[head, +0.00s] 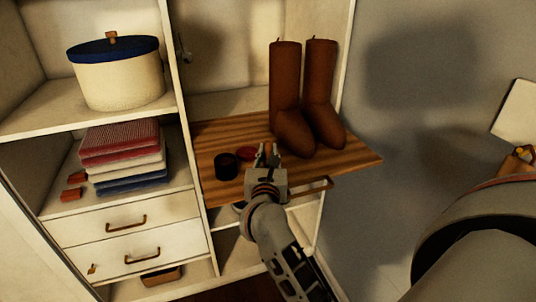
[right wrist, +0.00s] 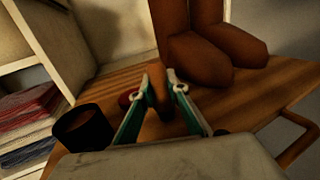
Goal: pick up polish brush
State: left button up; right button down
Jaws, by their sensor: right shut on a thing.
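The polish brush (right wrist: 157,84) shows in the right wrist view as a brown, rounded piece between the fingers, above the wooden pull-out board (head: 350,159). My right gripper (head: 267,154) is shut on it, with a finger on each side. It also shows in the right wrist view (right wrist: 163,100). In the head view the fingers hide most of the brush. I cannot tell whether it still touches the board. My left gripper is not in view.
Brown boots (head: 291,105) stand just behind the gripper. A dark round container (head: 226,166) and a red round item (head: 247,153) lie to its left. Shelves with folded cloths (head: 122,160) and a blue-lidded box (head: 117,80) stand left. Drawers (head: 130,225) are below.

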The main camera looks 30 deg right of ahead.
notch_tip(320, 180, up, 20)
jog(key=p, duration=0.2)
jog(key=shift+f+p, duration=0.2)
jog(key=shift+p, duration=0.2)
dwell(0.5)
